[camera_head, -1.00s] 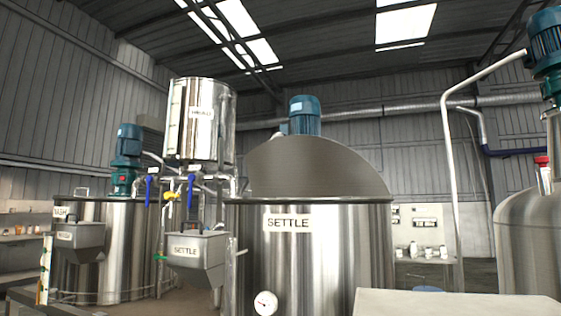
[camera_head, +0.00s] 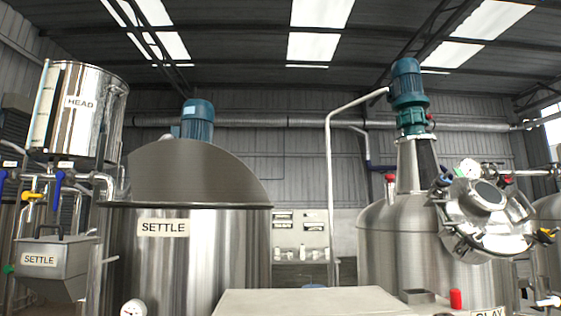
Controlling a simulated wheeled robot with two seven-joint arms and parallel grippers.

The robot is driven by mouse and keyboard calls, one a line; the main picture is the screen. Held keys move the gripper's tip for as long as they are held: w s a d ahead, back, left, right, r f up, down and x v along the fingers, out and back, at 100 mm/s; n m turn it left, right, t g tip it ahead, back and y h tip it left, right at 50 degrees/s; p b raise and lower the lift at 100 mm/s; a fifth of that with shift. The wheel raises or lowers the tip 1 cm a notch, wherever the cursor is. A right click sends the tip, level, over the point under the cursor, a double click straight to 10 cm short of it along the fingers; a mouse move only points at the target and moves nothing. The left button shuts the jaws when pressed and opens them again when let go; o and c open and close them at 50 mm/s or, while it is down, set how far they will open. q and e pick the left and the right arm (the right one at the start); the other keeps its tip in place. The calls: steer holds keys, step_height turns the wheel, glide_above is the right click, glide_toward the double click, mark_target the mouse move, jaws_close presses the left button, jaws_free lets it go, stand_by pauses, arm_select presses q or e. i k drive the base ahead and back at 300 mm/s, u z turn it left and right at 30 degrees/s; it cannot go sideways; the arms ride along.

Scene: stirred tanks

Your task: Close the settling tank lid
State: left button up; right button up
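The settling tank (camera_head: 185,255) is a large steel cylinder with a SETTLE label (camera_head: 163,227) on its front, left of centre. Its lid (camera_head: 195,172) is a grey half-disc standing raised above the tank's rim, so it is open. A blue motor (camera_head: 197,120) shows behind the lid's top edge. Neither of my grippers is in view.
A steel HEAD vessel (camera_head: 85,110) and a hopper marked SETTLE (camera_head: 55,262) stand at the left. A domed tank (camera_head: 400,245) with an open round hatch (camera_head: 485,220) stands at the right. A pale flat surface (camera_head: 300,301) lies at the bottom centre.

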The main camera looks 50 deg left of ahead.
mark_target(186, 169)
steer(key=z, duration=1.7)
steer(key=k, duration=2.85)
steer(key=u, duration=1.8)
